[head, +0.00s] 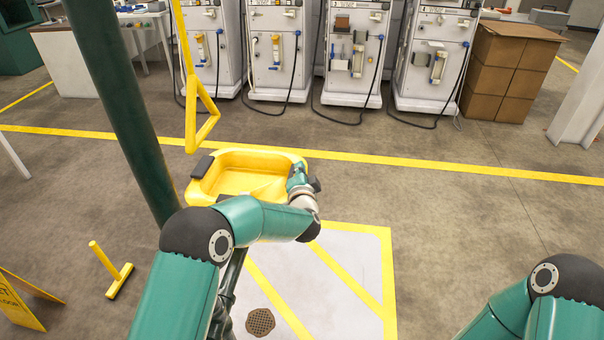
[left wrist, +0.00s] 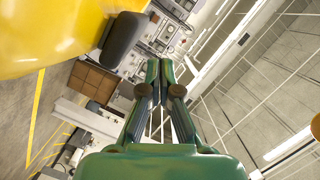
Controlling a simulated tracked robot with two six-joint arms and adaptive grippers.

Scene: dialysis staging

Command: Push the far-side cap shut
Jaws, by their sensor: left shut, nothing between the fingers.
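A yellow basin (head: 238,160) stands in the middle of the head view. A dark cap (head: 203,166) sits on its left rim. My left gripper (head: 296,170) is at the basin's right end and covers part of that rim. In the left wrist view my left gripper (left wrist: 160,65) is shut and empty, its fingers together. A dark rounded cap (left wrist: 124,40) is beside the yellow basin (left wrist: 50,35) there, close to the fingertips with a small gap in the picture. I cannot tell whether they touch in depth. My right gripper is out of view.
A green post (head: 125,110) rises left of the basin, and a yellow triangular pull handle (head: 202,120) hangs near it. Several machines and brown boxes (head: 510,70) stand along the back. A drain (head: 260,321) is in the floor. Floor to the right is clear.

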